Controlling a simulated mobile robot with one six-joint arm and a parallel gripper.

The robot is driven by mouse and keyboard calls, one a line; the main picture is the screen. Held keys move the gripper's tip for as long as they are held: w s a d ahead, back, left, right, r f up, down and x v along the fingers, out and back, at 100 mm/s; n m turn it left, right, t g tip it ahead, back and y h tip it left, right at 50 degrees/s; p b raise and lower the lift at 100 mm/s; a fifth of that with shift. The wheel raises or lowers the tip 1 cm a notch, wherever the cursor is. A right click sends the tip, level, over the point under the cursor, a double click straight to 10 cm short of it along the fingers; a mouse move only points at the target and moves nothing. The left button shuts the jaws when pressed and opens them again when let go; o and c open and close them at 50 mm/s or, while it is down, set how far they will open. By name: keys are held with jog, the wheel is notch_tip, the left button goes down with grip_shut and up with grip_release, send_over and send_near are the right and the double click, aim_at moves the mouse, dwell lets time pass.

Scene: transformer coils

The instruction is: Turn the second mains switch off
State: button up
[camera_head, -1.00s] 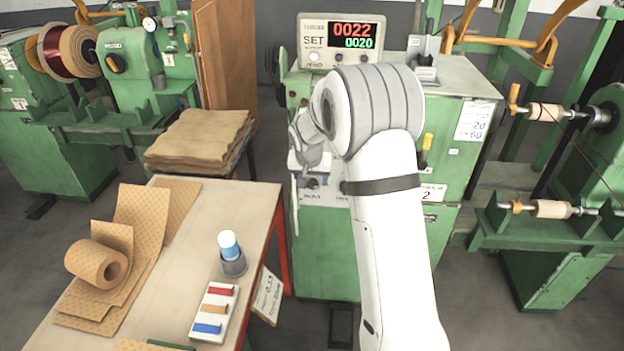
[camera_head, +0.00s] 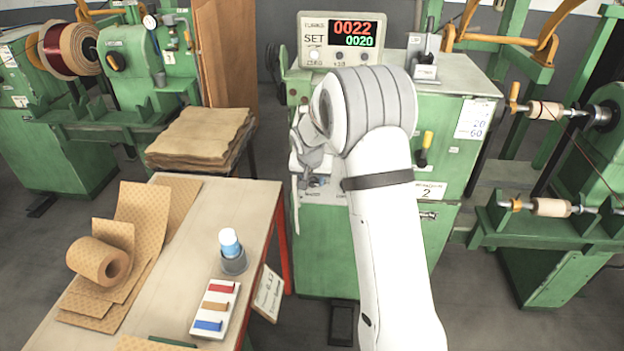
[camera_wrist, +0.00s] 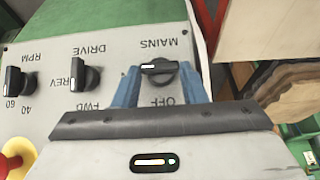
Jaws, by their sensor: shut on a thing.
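The mains switch (camera_wrist: 155,68) is a black rotary knob on a light grey panel (camera_wrist: 110,45). In the wrist view the lettering is upside down, with MAINS above the knob and OFF below it. The knob lies roughly crosswise, its white mark toward the left. My gripper (camera_wrist: 160,80) has blue fingers on either side of the knob and is shut on it. In the head view the panel is on the green machine labelled 2 (camera_head: 436,145), and my arm and wrist hide most of the switch area.
Beside the switch are the DRIVE knob (camera_wrist: 80,78) and the RPM knob (camera_wrist: 14,80), with a red button on yellow (camera_wrist: 8,164) at the lower left. A turns counter (camera_head: 342,42) sits on top. A workbench (camera_head: 255,205) stands left of my arm.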

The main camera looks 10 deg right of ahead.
jog(key=shift+a+f+b, duration=0.1)
jog(key=shift+f+b, duration=0.05)
jog(key=shift+b, duration=0.35)
jog(key=shift+c, duration=0.3)
jog(key=b, duration=0.1)
jog(key=n+h+b, duration=0.1)
jog(key=h+b, duration=0.1)
jog(key=b, duration=0.1)
jog(key=shift+w+a+f+n+g, duration=0.1)
jog(key=shift+a+f+n+g, duration=0.2)
jog(key=shift+n, duration=0.1)
jog(key=n+h+b, duration=0.3)
jog(key=b, duration=0.1)
jog(key=a+n+t+h+b, duration=0.1)
jog(key=n+h+b, duration=0.2)
jog(key=b, duration=0.1)
jog(key=f+n+t+h+b, duration=0.1)
jog(key=n+h+b, duration=0.2)
jog(key=h+b, duration=0.1)
jog(key=shift+a+f+n+b, duration=0.1)
jog(key=shift+a+n+b, duration=0.2)
jog(key=shift+n+b, duration=0.15)
jog(key=shift+t, duration=0.3)
jog(key=o, duration=1)
